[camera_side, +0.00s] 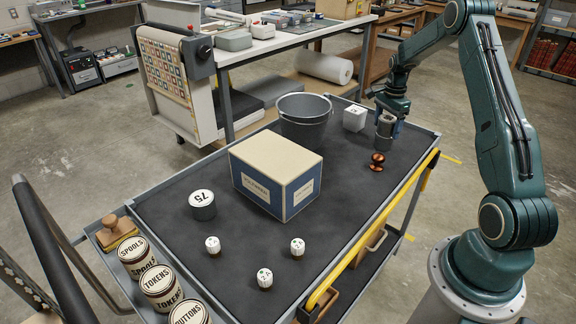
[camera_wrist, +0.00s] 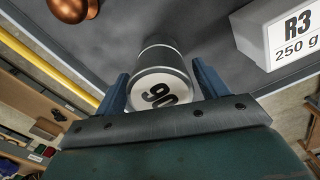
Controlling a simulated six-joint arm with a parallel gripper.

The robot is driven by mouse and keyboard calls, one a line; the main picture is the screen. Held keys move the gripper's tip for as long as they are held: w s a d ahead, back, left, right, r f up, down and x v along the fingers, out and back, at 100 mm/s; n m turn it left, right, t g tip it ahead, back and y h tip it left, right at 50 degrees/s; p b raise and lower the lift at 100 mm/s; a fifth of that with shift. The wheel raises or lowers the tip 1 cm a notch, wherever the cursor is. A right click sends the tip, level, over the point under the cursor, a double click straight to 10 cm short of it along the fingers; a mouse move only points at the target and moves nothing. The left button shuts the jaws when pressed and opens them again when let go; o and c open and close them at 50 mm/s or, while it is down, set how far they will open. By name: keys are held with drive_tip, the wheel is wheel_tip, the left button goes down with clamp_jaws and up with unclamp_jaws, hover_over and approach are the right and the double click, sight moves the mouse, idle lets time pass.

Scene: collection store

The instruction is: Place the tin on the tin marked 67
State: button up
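My gripper (camera_side: 390,112) is at the far right of the cart top, pointing down. In the wrist view, its two blue fingers (camera_wrist: 162,90) are on either side of a grey tin (camera_wrist: 158,92) with a white lid; its number reads as 90. The fingers appear closed on its sides. A second grey cylinder (camera_wrist: 158,50) shows beyond it, in line with it. In the side view, this lower tin (camera_side: 383,144) is under the upper one (camera_side: 387,124). Its marking is hidden, and I cannot tell whether the two touch. Another tin marked 75 (camera_side: 202,205) stands at the left.
A copper object (camera_side: 377,162) stands close to the tins. A white R3 250 g block (camera_side: 355,118), a bucket (camera_side: 304,115) and a large box (camera_side: 275,175) stand left of them. Three small white pieces (camera_side: 264,278) are at the front. The cart has a raised rim (camera_side: 425,150).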

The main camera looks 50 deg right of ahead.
sight(389, 118)
drive_tip(key=shift+o, duration=0.2)
drive_tip(key=shift+r, duration=0.15)
wheel_tip(389, 118, up, 11)
drive_tip(key=shift+r, duration=0.5)
idle(0.3)
idle(0.4)
